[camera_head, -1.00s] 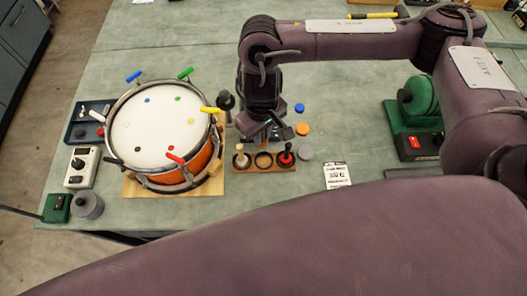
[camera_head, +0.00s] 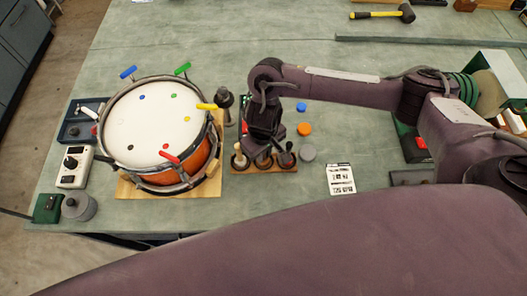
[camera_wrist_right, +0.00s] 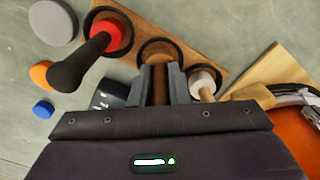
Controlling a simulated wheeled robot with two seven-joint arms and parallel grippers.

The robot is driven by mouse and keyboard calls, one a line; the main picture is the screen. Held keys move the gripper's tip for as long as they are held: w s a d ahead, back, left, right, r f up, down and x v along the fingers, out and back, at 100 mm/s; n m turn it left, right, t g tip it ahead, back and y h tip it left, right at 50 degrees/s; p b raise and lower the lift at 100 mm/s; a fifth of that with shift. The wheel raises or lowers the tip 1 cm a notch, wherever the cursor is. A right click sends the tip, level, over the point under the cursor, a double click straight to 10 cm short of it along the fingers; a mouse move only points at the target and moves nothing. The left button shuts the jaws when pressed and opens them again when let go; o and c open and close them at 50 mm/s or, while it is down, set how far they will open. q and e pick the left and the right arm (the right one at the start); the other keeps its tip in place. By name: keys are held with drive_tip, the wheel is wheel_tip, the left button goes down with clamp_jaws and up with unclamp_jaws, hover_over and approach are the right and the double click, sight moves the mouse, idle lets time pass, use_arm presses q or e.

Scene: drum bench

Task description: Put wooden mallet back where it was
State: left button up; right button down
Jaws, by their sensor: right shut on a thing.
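A small wooden rack (camera_head: 251,168) with three round holders stands right of the drum. My right gripper (camera_head: 264,145) is over its middle holder, pointing down. In the right wrist view, the gripper is shut on the brown handle of the wooden mallet (camera_wrist_right: 160,86). The mallet's lower end is at the middle ring (camera_wrist_right: 171,46); I cannot tell whether it rests on the bottom. A mallet with a red head (camera_wrist_right: 110,38) and black handle stands in one outer holder. A white-headed mallet (camera_wrist_right: 202,78) with a pale wooden handle stands in the other. My left gripper is not in view.
The drum (camera_head: 155,125) on its wooden board stands close left of the rack. An orange disc (camera_head: 304,129), a blue disc (camera_head: 301,107) and a grey disc (camera_head: 308,153) lie to the right. A printed card (camera_head: 341,179) lies farther right. The bench behind is largely clear.

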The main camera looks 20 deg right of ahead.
drive_tip(key=shift+f, duration=0.1)
drive_tip(key=c, duration=1.4)
unclamp_jaws()
drive_tip(key=shift+f, duration=0.1)
drive_tip(key=shift+o, duration=0.2)
wheel_tip(320, 180, up, 11)
drive_tip(key=p, duration=0.3)
drive_tip(key=shift+r, duration=0.7)
drive_tip(key=shift+s+f, duration=0.1)
